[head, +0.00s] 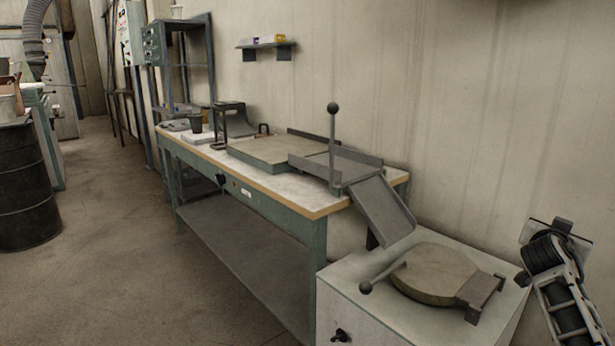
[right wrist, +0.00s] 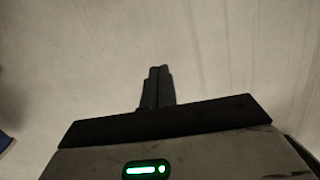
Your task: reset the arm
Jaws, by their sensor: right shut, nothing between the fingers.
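My right arm (head: 562,295) comes in at the lower right of the head view, raised beside the white cabinet. Its gripper (head: 562,226) is at the upper end of the arm, in front of the wall. In the right wrist view the two dark fingers of the right gripper (right wrist: 157,72) are together, with nothing between them. My left arm and left gripper are not in view.
A white cabinet (head: 345,310) with a round plate (head: 435,272) and lever handle stands left of my right arm. A long workbench (head: 260,200) with a sloped metal chute (head: 380,208) and upright lever stands beyond. Floor (head: 110,270) at the left is open, beside a black drum (head: 25,190).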

